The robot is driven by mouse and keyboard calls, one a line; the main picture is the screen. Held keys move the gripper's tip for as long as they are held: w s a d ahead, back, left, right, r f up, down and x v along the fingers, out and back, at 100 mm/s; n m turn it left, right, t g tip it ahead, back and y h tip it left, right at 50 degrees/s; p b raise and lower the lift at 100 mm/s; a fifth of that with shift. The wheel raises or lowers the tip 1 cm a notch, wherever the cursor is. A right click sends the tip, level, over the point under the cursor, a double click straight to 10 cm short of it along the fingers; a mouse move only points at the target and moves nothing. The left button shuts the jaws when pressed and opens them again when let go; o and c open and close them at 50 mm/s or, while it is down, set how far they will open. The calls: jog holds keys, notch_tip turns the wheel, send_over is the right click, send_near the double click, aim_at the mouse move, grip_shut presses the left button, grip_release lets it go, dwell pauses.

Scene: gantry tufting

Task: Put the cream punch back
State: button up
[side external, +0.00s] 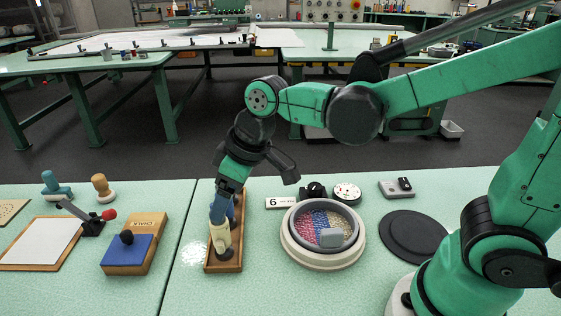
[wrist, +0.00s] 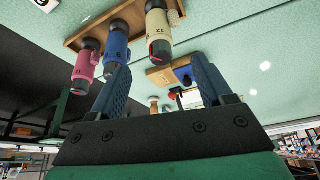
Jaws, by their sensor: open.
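The cream punch (side external: 221,238) is upright at the near end of the wooden tray (side external: 238,262), its dark end low. In the wrist view the cream punch (wrist: 158,32) shows beside a blue punch (wrist: 116,43) and a pink punch (wrist: 86,62), all in line at the tray (wrist: 82,36). My gripper (side external: 218,212) is over the tray, right at the cream punch's upper part. In the wrist view its blue fingers (wrist: 160,66) are spread apart with nothing clamped between them. The gripper hides most of the other punches in the side view.
Right of the tray stands a round bowl of coloured beads (side external: 322,234), with a white 6 block (side external: 281,203) behind it. A dark disc (side external: 413,236) lies further right. Left are a chalk box (side external: 148,232) and a board with a red-knobbed lever (side external: 40,243).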

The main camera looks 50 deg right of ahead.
jog(key=s+d+m+t+h, duration=0.1)
jog(key=s+d+m, duration=0.1)
jog(key=d, duration=0.3)
jog(key=s+d+r+m+t+h, duration=0.1)
jog(key=s+d+m+t, duration=0.1)
jog(key=d, duration=0.3)
jog(key=shift+s+m, duration=0.8)
jog(key=shift+s, duration=0.05)
jog(key=shift+a+r, duration=0.1)
